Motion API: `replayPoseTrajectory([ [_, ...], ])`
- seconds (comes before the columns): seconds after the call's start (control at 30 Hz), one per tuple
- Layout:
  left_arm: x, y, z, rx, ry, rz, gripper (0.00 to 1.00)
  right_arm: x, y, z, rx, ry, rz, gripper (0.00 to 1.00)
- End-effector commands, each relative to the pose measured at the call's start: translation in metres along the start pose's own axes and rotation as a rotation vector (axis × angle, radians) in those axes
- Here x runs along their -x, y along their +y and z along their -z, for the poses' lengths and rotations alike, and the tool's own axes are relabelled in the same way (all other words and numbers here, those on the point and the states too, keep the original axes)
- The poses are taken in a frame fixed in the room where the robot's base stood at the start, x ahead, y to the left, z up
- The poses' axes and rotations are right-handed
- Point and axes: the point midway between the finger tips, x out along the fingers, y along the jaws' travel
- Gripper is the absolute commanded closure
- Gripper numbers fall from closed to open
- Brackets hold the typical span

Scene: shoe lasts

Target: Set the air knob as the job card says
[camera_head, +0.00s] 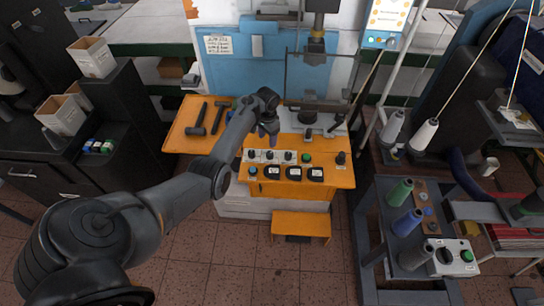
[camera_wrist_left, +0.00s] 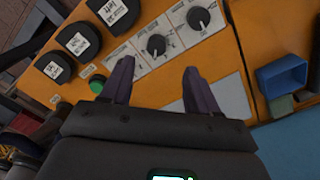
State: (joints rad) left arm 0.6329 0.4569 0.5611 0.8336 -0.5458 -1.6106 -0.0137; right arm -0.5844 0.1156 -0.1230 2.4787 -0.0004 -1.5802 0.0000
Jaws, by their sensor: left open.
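An orange control panel (camera_head: 262,188) carries a row of dark knobs on pale plates. The left knob (camera_head: 252,154), middle knob (camera_head: 270,155) and right knob (camera_head: 288,156) sit left of a green button (camera_head: 307,158). I cannot read which is the air knob. A handwritten card (camera_head: 218,44) hangs on the machine; its words are too small to read. My left gripper (camera_head: 269,130) is open and empty above the panel. In the left wrist view its fingers (camera_wrist_left: 160,88) stand apart below one knob (camera_wrist_left: 157,45); another knob (camera_wrist_left: 198,18) is further up right. My right gripper is out of view.
A blue tray (camera_wrist_left: 285,76) is on the orange surface at the right. Hammers (camera_head: 220,117) lie on the orange bench. A rack with thread cones (camera_head: 407,222) stands at the right.

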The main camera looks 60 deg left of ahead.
Motion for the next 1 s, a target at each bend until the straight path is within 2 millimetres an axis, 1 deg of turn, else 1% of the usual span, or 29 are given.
replayPoseTrajectory([
  [0.03,-0.001,0.002,0.004,-0.001,0.007,-0.002,0.4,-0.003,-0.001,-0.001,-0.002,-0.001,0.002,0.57],
  [0.17,-0.009,0.002,0.006,-0.003,0.011,-0.002,0.4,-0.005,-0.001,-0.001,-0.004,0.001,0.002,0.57],
  [0.27,-0.024,0.001,0.005,-0.002,0.01,-0.001,0.4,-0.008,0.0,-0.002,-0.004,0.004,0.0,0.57],
  [0.5,-0.065,0.002,0.006,-0.002,0.009,-0.002,0.4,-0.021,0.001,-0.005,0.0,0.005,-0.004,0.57],
  [0.7,-0.09,0.002,0.007,-0.001,0.011,-0.001,0.4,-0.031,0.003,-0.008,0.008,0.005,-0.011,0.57],
  [0.8,-0.097,0.002,0.007,-0.003,0.012,0.0,0.4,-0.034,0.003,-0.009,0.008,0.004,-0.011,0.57],
  [1.0,-0.102,0.001,0.006,-0.001,0.011,0.001,0.4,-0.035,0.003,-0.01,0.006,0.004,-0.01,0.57],
])
